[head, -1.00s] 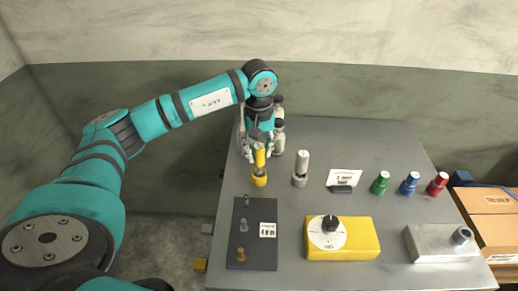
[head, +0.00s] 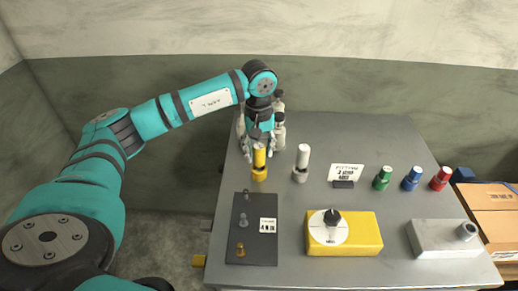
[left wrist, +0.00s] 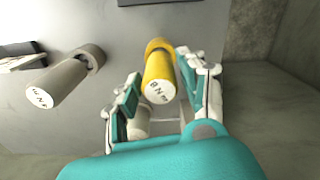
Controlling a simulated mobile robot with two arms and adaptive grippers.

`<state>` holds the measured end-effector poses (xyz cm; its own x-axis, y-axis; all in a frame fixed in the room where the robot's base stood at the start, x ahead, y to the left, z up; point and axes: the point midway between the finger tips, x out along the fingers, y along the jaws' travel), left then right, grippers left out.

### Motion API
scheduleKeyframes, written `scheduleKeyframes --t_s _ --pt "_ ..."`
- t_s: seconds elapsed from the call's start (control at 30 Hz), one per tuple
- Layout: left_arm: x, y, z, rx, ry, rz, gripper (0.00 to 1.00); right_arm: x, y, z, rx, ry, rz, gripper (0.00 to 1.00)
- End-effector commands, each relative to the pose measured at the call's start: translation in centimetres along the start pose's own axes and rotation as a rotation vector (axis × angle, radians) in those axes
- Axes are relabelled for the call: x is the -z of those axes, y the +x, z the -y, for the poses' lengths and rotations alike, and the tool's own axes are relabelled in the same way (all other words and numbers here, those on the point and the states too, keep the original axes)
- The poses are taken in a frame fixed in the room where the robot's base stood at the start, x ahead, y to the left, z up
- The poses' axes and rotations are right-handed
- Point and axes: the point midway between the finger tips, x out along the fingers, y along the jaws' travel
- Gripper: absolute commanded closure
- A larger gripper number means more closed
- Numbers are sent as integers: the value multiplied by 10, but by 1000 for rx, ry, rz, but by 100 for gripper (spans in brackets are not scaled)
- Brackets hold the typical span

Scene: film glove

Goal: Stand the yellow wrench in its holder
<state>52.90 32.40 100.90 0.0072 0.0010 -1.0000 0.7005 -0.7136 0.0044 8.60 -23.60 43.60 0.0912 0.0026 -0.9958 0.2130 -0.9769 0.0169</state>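The yellow wrench (head: 260,155) shows as a yellow cylinder with a pale, lettered end cap. It stands upright in a yellow collar-like holder (head: 260,174) at the back left of the grey table. The wrench (left wrist: 159,82) and the collar (left wrist: 160,44) also show in the left wrist view. My left gripper (head: 257,148) is just behind and above the wrench. In the left wrist view its fingers (left wrist: 158,68) are spread on either side of the wrench. A gap shows on the left side; on the right I cannot tell whether it touches. My right gripper is out of view.
A grey-white wrench (head: 302,160) stands close to the right, and pale bottles (head: 278,130) stand behind the gripper. A dark board with pegs (head: 252,247), a yellow dial box (head: 362,235) and a grey block (head: 440,240) lie in front. Several coloured bottles (head: 411,180) stand right.

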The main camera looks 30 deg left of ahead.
Motion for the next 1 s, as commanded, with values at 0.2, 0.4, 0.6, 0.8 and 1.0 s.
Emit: scheduleKeyframes --t_s 0.2,0.4,0.6,0.8,1.0 --pt "0 0 0 0 0 0 42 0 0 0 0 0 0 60" --pt "0 -3 0 0 0 0 42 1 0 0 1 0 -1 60" --pt "1 -31 -1 -3 0 -4 42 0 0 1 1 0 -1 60" --pt "1 -74 -1 -3 -1 -3 42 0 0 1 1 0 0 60" --pt "1 -107 -1 -2 -1 -2 42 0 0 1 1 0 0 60"
